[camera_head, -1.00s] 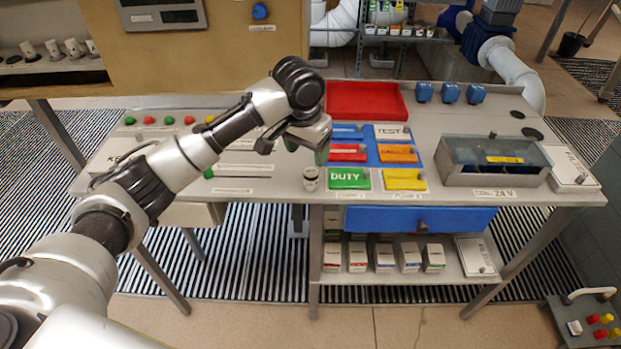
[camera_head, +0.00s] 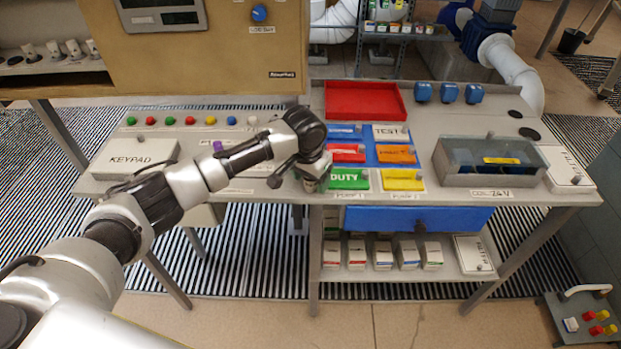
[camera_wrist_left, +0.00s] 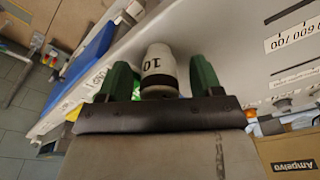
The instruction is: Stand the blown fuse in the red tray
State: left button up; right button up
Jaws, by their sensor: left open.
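The fuse (camera_wrist_left: 158,68), a pale cylinder with a dark band and the mark "10", stands on the table edge area. In the left wrist view it lies between the two green fingers of my left gripper (camera_wrist_left: 160,80), with a gap visible on the right side. In the head view my left gripper (camera_head: 298,180) is low over the table, left of the DUTY block, and mostly hides the fuse (camera_head: 309,185). The left gripper is open around the fuse. The red tray (camera_head: 365,113) at the back of the table looks empty. My right gripper is not in view.
A blue board with labelled coloured blocks, including the green DUTY block (camera_head: 347,179), lies right of the gripper. A grey open box (camera_head: 490,180) stands further right. A KEYPAD box (camera_head: 136,158) and a row of coloured buttons are at left. A tan cabinet (camera_head: 210,60) stands behind.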

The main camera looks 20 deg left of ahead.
pick_arm(q)
jog(key=c, duration=1.1)
jog(key=shift+r, duration=0.1)
